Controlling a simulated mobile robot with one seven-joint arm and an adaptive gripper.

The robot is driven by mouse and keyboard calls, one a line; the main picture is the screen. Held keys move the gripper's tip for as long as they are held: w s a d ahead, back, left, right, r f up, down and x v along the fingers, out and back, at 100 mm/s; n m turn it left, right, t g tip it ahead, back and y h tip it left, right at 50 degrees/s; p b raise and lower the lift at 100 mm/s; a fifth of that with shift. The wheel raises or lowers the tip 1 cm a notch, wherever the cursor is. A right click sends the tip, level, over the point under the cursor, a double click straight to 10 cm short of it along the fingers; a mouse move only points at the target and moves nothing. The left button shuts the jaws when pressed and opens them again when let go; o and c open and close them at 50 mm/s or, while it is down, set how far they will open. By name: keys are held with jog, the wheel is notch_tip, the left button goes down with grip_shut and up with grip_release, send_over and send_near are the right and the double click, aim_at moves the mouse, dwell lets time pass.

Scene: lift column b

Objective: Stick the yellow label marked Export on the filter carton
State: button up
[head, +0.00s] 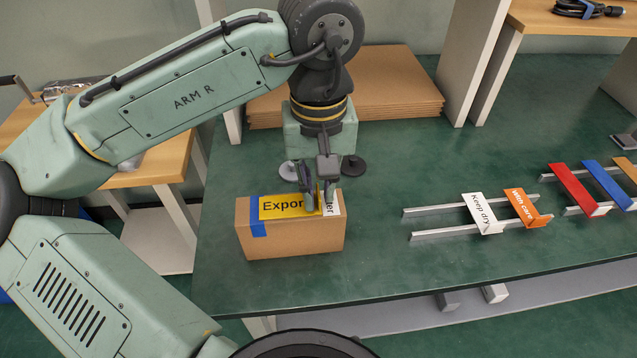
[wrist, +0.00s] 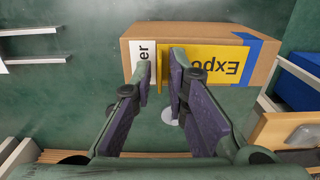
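The filter carton (head: 290,243) is a brown box on the green bench, with a white printed patch ending in "er" (head: 332,205) on top. The yellow Export label (head: 280,207) lies on the carton's top, its left end beside blue tape (head: 254,212) that marks a corner. The label's other end borders the white patch. My gripper (head: 318,200) points down at that end. In the wrist view, the label (wrist: 215,64) has a narrow upright yellow tab between my fingertips (wrist: 161,62). Gaps show beside the tab, so the fingers look slightly open around it. Exact contact beneath the label is hidden.
To the right, metal rails (head: 440,210) carry a white "Keep dry" label (head: 482,212) and an orange "With care" label (head: 527,207). Red (head: 578,188) and blue (head: 607,184) labels sit farther right. Flat cardboard (head: 390,85) is stacked behind. Bench between carton and rails is clear.

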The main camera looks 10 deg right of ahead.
jog(key=shift+o, duration=1.2)
notch_tip(320, 180, up, 12)
